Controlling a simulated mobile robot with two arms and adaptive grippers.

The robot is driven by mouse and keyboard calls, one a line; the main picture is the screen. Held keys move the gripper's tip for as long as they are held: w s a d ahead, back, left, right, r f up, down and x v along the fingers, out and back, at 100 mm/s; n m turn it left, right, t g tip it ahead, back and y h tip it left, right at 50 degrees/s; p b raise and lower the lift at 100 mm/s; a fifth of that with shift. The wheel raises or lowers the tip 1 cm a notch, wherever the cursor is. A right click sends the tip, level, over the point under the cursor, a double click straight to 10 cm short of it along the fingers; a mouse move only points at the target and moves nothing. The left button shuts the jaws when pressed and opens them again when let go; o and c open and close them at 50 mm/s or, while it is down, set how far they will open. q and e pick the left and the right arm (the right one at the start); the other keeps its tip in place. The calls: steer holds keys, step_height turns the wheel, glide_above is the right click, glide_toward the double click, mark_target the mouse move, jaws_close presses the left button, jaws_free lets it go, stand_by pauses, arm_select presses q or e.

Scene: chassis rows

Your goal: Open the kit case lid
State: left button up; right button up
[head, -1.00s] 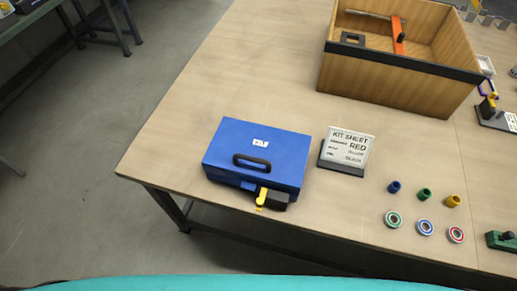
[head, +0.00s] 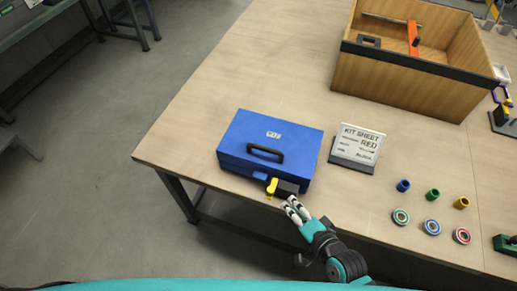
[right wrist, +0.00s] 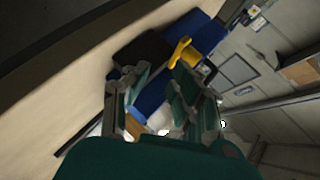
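The blue kit case (head: 270,141) sits near the table's front edge with its lid down and a black handle (head: 265,153) on top. A yellow latch (head: 271,188) and a black block (head: 288,187) are at its front side. My right gripper (head: 294,208) is just in front of and below the black block, right of the latch. In the right wrist view the fingers (right wrist: 160,82) are apart with nothing gripped. Beyond them show the yellow latch (right wrist: 181,52), black block (right wrist: 145,52) and blue case (right wrist: 205,35). My left gripper is not in view.
A kit sheet sign (head: 358,145) stands right of the case. Several small coloured cylinders and rings (head: 432,226) lie farther right. A wooden bin (head: 400,85) stands at the back right. The table (head: 215,100) left of and behind the case is clear.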

mark_target(261, 149)
step_height(261, 149, up, 8)
steer(key=w+a+m+t+y, duration=0.1)
steer(key=w+a+m+t, duration=0.1)
steer(key=m+t, duration=0.3)
steer(key=shift+m+g+y, duration=0.3)
steer(key=shift+m+g, duration=0.1)
steer(key=shift+g, duration=0.4)
steer(key=p+x, duration=0.1)
steer(key=x, duration=0.7)
steer(key=p+x, duration=0.1)
steer(key=x, duration=0.7)
steer(key=shift+w+f, duration=0.2)
steer(key=shift+f, duration=0.05)
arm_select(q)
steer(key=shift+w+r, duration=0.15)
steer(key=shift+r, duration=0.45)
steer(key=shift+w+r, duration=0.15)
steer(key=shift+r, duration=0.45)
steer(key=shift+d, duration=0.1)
arm_select(e)
jaws_close()
steer(key=shift+f, duration=0.1)
